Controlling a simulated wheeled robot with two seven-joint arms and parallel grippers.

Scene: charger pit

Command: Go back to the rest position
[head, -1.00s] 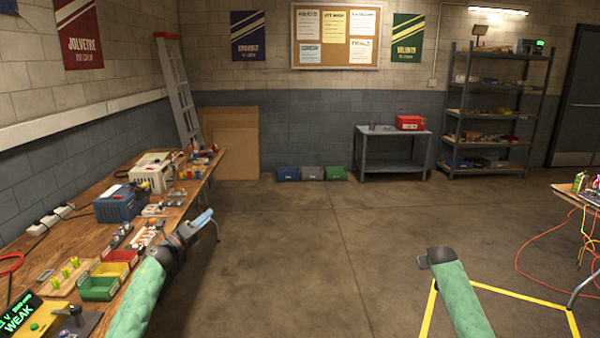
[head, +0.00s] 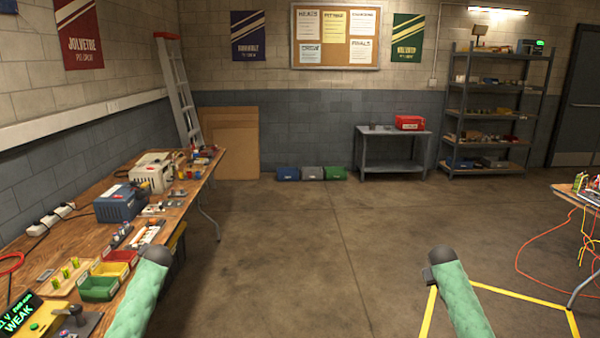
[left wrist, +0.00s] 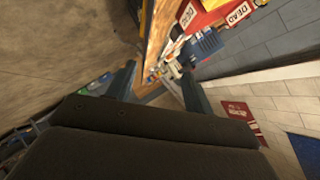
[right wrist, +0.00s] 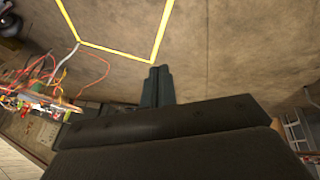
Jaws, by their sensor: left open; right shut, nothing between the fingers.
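My left gripper (left wrist: 160,88) shows in the left wrist view with its two fingers spread apart and nothing between them. The workbench edge and its clutter show beyond the fingers. In the head view my left arm's green sleeve rises beside the bench's front edge, and its gripper is hidden behind the dark wrist end. My right gripper (right wrist: 157,72) shows in the right wrist view with its fingers together and empty, over bare floor. In the head view my right arm points forward over the floor, its gripper out of sight.
The wooden workbench (head: 110,186) runs along the left wall with green (head: 98,288), red and yellow bins. A yellow floor outline (head: 520,292) lies by my right arm. A table with cables (head: 577,191) stands at the right edge. The middle floor is clear.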

